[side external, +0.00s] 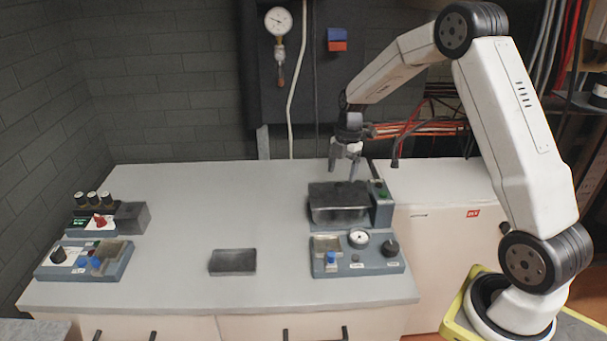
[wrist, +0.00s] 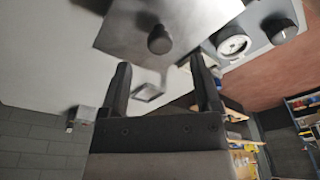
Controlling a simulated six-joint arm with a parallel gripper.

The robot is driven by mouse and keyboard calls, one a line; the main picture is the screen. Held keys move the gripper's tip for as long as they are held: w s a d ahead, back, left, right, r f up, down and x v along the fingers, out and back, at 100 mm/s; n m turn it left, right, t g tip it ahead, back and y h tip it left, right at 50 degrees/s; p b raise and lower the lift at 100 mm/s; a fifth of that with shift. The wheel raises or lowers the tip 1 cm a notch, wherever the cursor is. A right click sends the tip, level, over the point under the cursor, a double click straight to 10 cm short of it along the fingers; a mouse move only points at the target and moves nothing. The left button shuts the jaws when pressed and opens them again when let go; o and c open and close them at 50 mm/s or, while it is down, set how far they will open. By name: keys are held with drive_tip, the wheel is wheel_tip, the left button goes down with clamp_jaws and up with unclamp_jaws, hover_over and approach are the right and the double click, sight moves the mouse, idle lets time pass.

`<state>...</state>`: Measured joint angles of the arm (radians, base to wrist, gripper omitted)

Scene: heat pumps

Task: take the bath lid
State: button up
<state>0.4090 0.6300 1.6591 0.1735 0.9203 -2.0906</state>
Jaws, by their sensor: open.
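The bath (side external: 338,214) is a small tank on a blue-grey unit at the right of the bench. Its dark flat lid (side external: 326,192) lies on top. In the wrist view the lid is a grey metal plate (wrist: 125,30) with a dark round knob (wrist: 160,40). My gripper (side external: 342,176) points down just above the lid, with its fingers apart and nothing between them. In the wrist view the gripper's fingertips (wrist: 160,65) are spread on either side of the picture's middle, and the knob appears beyond them, not between them.
A control unit with a dial and knobs (side external: 358,258) stands in front of the bath. Two more units (side external: 82,260) (side external: 103,220) stand at the left. The bench (side external: 210,205) is clear between.

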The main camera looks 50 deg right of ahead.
sight(340, 184)
drive_tip(key=shift+a+f, duration=0.2)
drive_tip(key=shift+f, duration=1.1)
drive_tip(key=shift+a+f, duration=0.15)
drive_tip(key=shift+f, duration=1.15)
clamp_jaws()
